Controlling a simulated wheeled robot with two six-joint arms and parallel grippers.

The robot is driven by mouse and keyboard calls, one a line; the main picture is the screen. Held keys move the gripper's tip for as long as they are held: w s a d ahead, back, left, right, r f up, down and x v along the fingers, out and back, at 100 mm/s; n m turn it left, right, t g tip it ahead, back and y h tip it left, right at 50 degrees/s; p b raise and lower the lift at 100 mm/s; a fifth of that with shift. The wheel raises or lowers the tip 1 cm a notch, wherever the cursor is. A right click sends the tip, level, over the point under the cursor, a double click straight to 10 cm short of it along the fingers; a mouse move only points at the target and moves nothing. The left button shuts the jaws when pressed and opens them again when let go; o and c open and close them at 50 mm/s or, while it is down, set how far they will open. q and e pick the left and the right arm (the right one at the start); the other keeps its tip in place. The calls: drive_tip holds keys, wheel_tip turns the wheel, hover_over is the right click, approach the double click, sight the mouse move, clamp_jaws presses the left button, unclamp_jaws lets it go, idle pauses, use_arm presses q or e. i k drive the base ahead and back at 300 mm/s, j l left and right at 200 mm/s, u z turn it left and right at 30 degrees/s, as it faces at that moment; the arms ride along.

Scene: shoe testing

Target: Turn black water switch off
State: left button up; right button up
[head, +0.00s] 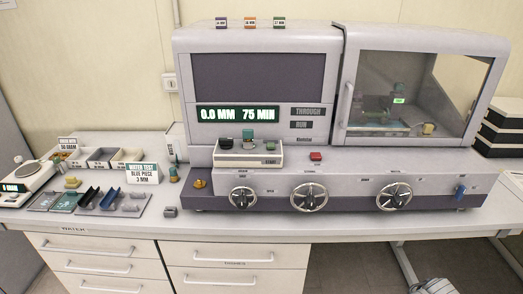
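The testing machine (270,155) stands on the bench. Its lower front carries three round handwheels with metal rims and dark centres: a left one (243,197), a middle one (309,197) and a right one (394,197). Small labels sit above them, too small to read surely, so I cannot tell which control is the black water switch. A small blue lever (460,191) is at the right end of the front, and a brass-coloured knob (200,184) at the left end. Neither of my grippers shows in the head view.
A red button (315,156) and a small tray (248,157) with coloured pieces sit on the machine's ledge. The left bench holds a scale (27,180), bins (101,158), sample pieces and a "water test" sign (142,174). Dark stacked trays (501,130) stand at right.

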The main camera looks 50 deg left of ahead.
sight(224, 143)
drive_tip(key=u, duration=1.9)
